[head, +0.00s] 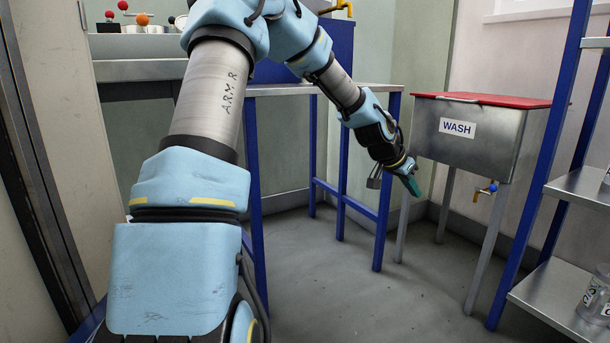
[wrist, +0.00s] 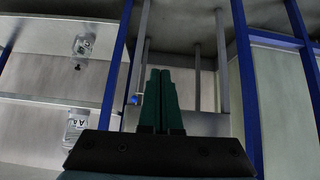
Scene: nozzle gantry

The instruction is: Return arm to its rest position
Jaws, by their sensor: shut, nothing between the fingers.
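My gripper (head: 410,183) hangs at the end of my blue and grey arm in the head view, pointing down and to the right. It is left of the steel wash tank and apart from it, above the grey floor. In the wrist view the green fingers (wrist: 161,100) lie side by side, closed together with nothing between them. My arm reaches from the lower left over the top of the head view and down to the gripper.
The wash tank (head: 463,137) has a red lid (head: 485,100) and a tap (head: 487,189). A blue-framed table (head: 345,185) stands behind my arm. Steel shelves (head: 563,296) stand at right, with a clear jar (head: 597,297). The floor (head: 370,290) between is clear.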

